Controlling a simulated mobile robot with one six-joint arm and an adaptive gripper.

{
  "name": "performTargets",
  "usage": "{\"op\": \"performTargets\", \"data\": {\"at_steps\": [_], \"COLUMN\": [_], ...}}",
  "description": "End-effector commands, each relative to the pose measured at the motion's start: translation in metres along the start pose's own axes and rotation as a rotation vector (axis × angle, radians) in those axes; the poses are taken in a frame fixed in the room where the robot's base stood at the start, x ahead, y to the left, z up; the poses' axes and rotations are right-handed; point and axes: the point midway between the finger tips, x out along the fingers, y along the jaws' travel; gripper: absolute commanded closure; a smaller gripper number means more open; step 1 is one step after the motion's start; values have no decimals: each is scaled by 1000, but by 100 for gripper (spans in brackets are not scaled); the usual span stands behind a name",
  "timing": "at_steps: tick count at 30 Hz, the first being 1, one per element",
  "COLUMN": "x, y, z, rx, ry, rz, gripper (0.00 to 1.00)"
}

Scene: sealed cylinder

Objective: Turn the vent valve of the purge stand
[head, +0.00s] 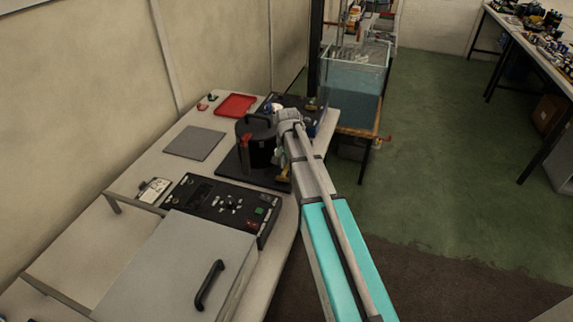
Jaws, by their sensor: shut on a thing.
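A black cylinder (257,146) with a dark handle on top and a red part on its side stands upright on a black base plate (232,172) on the bench. A small yellow, brass-like part (284,175) shows low at its right side. My gripper (280,157) is close against the right side of the cylinder, below my grey wrist. It is shut on a small part there, which looks to be the vent valve. My wrist and forearm cover most of this spot, so the fingertips and the valve's angle are hidden.
A black control panel (190,200) and a grey box lid with a black handle (209,285) lie nearer. A grey mat (194,143) and red tray (235,105) lie behind left. A water tank (352,88) stands beyond the bench.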

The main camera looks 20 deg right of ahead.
Motion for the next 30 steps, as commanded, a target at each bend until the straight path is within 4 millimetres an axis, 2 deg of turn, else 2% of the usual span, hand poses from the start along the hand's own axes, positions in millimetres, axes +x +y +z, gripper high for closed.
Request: {"op": "performTargets", "data": {"at_steps": [8,9,13,14,30], "x": [0,0,0,0,0], "y": [2,2,2,2,-1], "z": [2,2,1,1,0], "rx": [2,2,1,1,-24], "ry": [-4,-4,-3,-3,-1], "rz": [4,4,3,3,1], "gripper": [100,71,47,44,44]}}
